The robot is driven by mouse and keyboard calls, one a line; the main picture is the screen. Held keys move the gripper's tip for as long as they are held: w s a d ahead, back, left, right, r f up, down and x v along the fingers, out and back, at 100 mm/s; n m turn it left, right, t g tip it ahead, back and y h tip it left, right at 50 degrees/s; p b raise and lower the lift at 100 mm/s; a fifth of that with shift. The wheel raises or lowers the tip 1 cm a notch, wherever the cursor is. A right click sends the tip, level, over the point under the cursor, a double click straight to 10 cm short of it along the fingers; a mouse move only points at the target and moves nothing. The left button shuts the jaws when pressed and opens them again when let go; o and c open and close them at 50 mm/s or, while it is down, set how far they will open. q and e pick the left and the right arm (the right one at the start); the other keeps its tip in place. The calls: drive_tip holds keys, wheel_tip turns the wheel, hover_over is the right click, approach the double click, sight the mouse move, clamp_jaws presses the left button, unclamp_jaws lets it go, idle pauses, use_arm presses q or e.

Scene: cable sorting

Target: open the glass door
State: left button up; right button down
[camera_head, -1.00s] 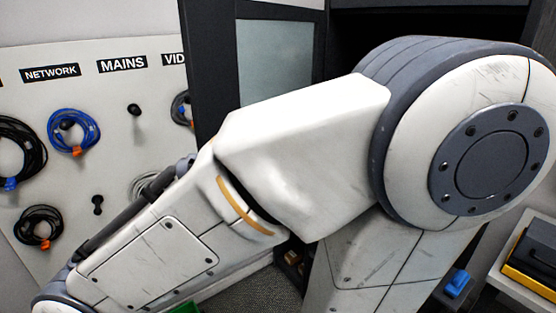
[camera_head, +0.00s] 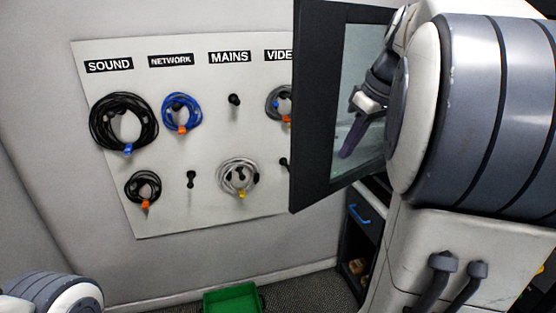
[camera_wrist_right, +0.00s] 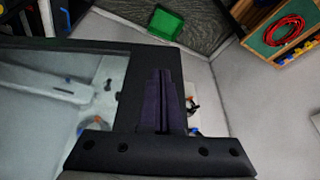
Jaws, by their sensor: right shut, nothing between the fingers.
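The glass door (camera_head: 311,110) has a dark frame and a pale pane, and stands swung out from its cabinet in the right half of the head view. In the right wrist view its dark frame (camera_wrist_right: 110,98) and pane (camera_wrist_right: 50,105) fill the left side. My right gripper (camera_head: 349,150) overlaps the pane in the head view. Its dark purple fingers (camera_wrist_right: 164,100) are together and empty in the wrist view, close to the frame; I cannot tell whether they touch it. My left arm shows only at the lower left corner; its gripper is out of view.
A white board (camera_head: 215,205) with hung cables is on the wall left of the door. A green crate (camera_head: 232,300) sits on the floor below. My right arm covers the right side.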

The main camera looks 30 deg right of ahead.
sight(323, 167)
use_arm(q)
drive_tip(key=shift+r+p, duration=2.05)
drive_tip(key=shift+r, duration=0.05)
use_arm(e)
drive_tip(key=shift+w+f, duration=1.2)
drive_tip(key=shift+f, duration=0.25)
drive_tip(key=shift+w+f, duration=1.2)
drive_tip(key=shift+f, duration=0.3)
drive_tip(key=shift+w+f, duration=1.2)
drive_tip(key=shift+f, duration=0.25)
